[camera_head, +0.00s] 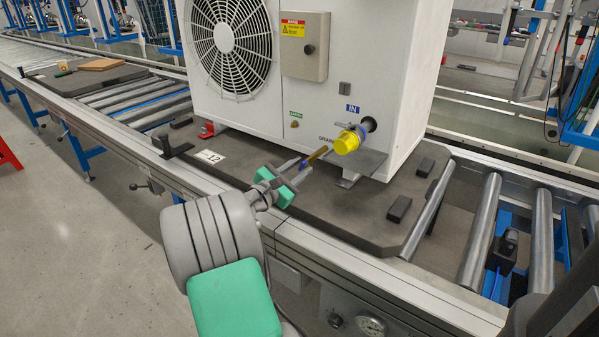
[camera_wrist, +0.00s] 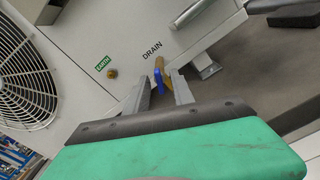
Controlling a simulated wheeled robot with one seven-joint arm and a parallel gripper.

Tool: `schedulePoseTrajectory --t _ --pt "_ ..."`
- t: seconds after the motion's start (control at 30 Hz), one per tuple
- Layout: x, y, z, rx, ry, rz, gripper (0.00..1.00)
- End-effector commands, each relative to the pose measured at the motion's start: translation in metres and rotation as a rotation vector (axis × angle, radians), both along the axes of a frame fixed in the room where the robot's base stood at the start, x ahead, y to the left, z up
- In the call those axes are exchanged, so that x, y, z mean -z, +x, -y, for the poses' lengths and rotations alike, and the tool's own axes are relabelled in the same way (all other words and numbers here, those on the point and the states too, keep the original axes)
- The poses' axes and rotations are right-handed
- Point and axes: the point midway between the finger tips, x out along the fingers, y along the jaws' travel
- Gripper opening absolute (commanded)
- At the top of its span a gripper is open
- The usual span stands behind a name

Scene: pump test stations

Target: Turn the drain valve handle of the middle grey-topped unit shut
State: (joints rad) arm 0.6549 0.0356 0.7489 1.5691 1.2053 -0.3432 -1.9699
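The pump unit (camera_head: 350,85) is a pale cabinet with a round fan grille; its top is out of view. Its drain valve (camera_head: 318,155) is a brass stub low on the front, with a small blue handle (camera_head: 303,164). In the wrist view the blue handle (camera_wrist: 159,82) shows below the brass body (camera_wrist: 160,65), beside the DRAIN label. My gripper (camera_head: 293,168) is just in front of the valve. In the wrist view its fingers (camera_wrist: 161,84) are apart, with the blue handle in the gap between the tips. I cannot tell whether either finger touches it.
The unit stands on a dark pallet (camera_head: 330,215) on a roller conveyor (camera_head: 480,230). A metal foot (camera_wrist: 205,67) is close to the right finger. Black blocks (camera_head: 399,208) lie on the pallet.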

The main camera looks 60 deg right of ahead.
Motion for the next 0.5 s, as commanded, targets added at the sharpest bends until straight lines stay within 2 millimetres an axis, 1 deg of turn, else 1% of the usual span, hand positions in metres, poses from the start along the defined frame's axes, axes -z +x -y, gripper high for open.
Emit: schedulePoseTrajectory --t 0.23,0.5 --pt "-0.0004 0.0002 0.0013 -0.001 0.0 0.001 0.28" --pt "-0.0004 0.0003 0.0011 -0.001 0.0 0.001 0.06"
